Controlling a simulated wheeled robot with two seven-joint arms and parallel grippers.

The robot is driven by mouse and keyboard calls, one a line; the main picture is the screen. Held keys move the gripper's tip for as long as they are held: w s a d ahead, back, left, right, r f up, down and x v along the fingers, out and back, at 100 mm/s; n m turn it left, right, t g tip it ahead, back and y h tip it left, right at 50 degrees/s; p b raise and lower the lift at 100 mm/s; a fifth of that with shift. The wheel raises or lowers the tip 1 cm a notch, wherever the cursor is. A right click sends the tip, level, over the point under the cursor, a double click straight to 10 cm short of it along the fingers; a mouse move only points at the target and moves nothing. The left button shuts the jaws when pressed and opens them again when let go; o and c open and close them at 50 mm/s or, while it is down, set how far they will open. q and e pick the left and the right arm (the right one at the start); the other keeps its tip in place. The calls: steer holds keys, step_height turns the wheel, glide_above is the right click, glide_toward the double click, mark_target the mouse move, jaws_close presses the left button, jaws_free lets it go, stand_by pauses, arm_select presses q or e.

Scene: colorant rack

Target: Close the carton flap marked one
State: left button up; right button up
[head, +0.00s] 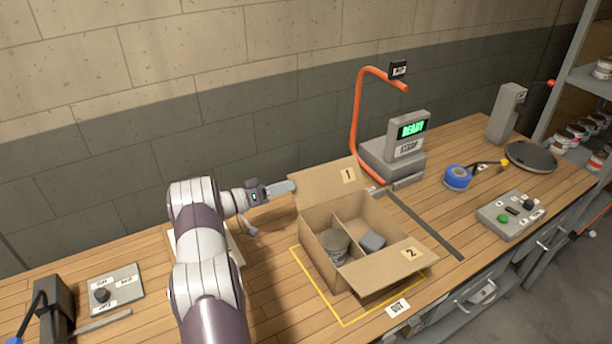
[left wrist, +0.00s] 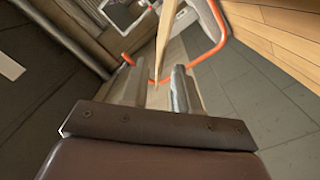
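An open cardboard carton (head: 324,272) stands inside a yellow outline on the bench. Its flap marked 1 (head: 330,182) stands up, leaning back, on the far side. The flap marked 2 (head: 395,271) is folded outward at the near right. My left gripper (head: 280,188) is beside the left edge of flap 1. In the left wrist view its two fingers (left wrist: 160,85) are apart, with a thin cardboard edge (left wrist: 166,40) seen edge-on between them. I cannot tell whether they touch it. My right gripper is not in view.
The carton holds a grey can (head: 334,246) and a grey block (head: 372,242). An orange bent pipe (head: 357,115) and the READY strap machine (head: 395,152) stand close behind it. Blue tape (head: 457,178) and a button box (head: 510,214) lie to the right.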

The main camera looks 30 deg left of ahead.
mark_target(306, 179)
arm_select(q)
steer(key=p+x, duration=0.1)
steer(key=x, duration=0.6)
jaws_close()
stand_by(1.1)
